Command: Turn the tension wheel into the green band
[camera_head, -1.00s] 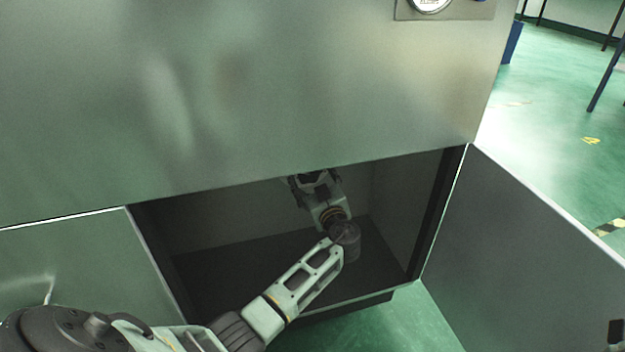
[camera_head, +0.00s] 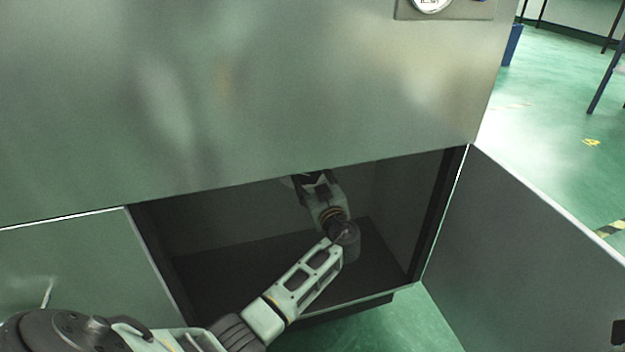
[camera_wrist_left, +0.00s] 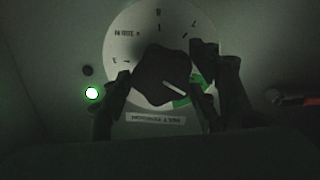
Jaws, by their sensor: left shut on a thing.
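The tension wheel (camera_wrist_left: 160,78) is a dark lobed knob in the left wrist view, in front of a pale round dial (camera_wrist_left: 122,38) with dark marks. A white pointer line on the wheel points down and right, at the green band (camera_wrist_left: 188,97) on the dial's lower right. The right finger partly hides the band. My left gripper (camera_wrist_left: 162,92) is shut on the wheel, with fingers on both sides of it. In the head view my left gripper (camera_head: 312,178) reaches up inside the open cabinet, and its tips and the wheel are hidden behind the upper panel.
A lit green-white lamp (camera_wrist_left: 92,93) is left of the dial, and a label plate (camera_wrist_left: 155,118) sits below it. A red-ended part (camera_wrist_left: 285,99) is at the right. The cabinet opening (camera_head: 240,245) surrounds my arm, with an open door (camera_head: 540,250) on the right.

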